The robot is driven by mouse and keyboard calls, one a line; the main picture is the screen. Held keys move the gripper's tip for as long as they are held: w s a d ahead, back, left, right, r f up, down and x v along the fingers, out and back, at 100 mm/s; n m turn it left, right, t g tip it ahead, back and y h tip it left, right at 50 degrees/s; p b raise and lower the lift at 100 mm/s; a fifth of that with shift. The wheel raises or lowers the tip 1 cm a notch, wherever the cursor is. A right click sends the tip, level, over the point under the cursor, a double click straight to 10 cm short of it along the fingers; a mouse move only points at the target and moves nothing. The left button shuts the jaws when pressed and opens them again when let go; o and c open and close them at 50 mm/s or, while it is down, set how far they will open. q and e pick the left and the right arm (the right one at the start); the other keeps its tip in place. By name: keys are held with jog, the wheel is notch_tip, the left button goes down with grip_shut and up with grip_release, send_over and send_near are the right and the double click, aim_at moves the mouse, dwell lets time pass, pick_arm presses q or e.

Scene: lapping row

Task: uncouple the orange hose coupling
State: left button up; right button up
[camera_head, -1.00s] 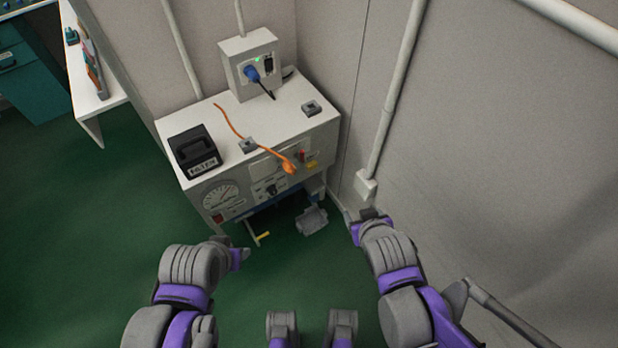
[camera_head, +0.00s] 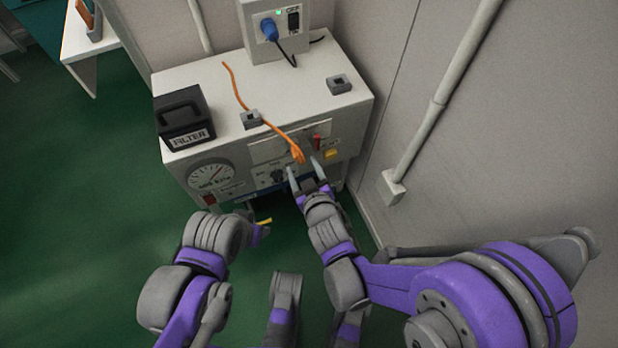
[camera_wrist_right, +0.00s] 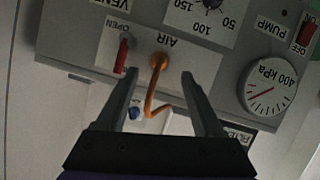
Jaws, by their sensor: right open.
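The orange hose coupling (camera_head: 298,155) sits on the front panel of the white machine, at the end of an orange hose (camera_head: 240,92) that runs over the machine's top. In the right wrist view the coupling (camera_wrist_right: 158,61) is plugged in by the AIR label, between and beyond my fingertips. My right gripper (camera_head: 306,169) is open and empty, just in front of and below the coupling; its fingers also show in the right wrist view (camera_wrist_right: 160,78). My left arm is at the lower left, and its gripper's fingers cannot be made out clearly.
Beside the AIR port is a red lever (camera_wrist_right: 122,55) marked OPEN. A gauge (camera_wrist_right: 268,86) and a red PUMP switch (camera_wrist_right: 306,32) share the panel. A black FILTER box (camera_head: 184,117) stands on top. A wall pipe (camera_head: 440,100) runs at right.

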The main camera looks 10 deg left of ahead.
aim_at(299, 158)
jog(key=b+x, duration=0.1)
jog(key=x, duration=0.4)
jog(key=shift+w, duration=0.15)
grip_shut()
jog(key=shift+s+d, duration=0.45)
jog(key=shift+s, duration=0.2)
jog(key=shift+s+d, duration=0.45)
jog(key=shift+s, duration=0.15)
dwell(0.6)
jog(key=shift+s+d+b, duration=0.2)
jog(key=shift+s+d, duration=0.35)
jog(key=shift+s, duration=0.25)
jog(key=shift+s+d+b, duration=0.15)
jog(key=shift+s+d, duration=0.4)
jog(key=shift+s, duration=0.25)
